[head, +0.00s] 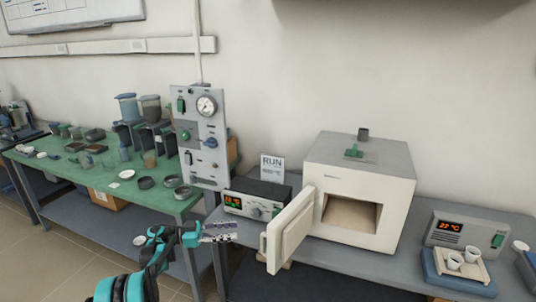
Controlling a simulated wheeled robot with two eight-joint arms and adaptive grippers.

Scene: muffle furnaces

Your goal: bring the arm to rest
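My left arm (120,288), teal and black, comes in from the bottom left. Its gripper (190,238) is in front of the gap between the green table and the grey bench. Its fingers are small and seen at an angle, so I cannot tell whether they are open or shut. I see nothing clearly held in it. My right gripper is out of view. The white muffle furnace (393,202) stands on the grey bench with its door (291,229) swung open to the left and its chamber (350,214) empty.
A controller with a lit display (257,198) and a gauge panel (200,140) stand left of the furnace. At right are another display unit (466,235) and a blue tray (440,273) with white crucibles (473,255). The green table (98,180) holds jars and dishes. The open door juts forward.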

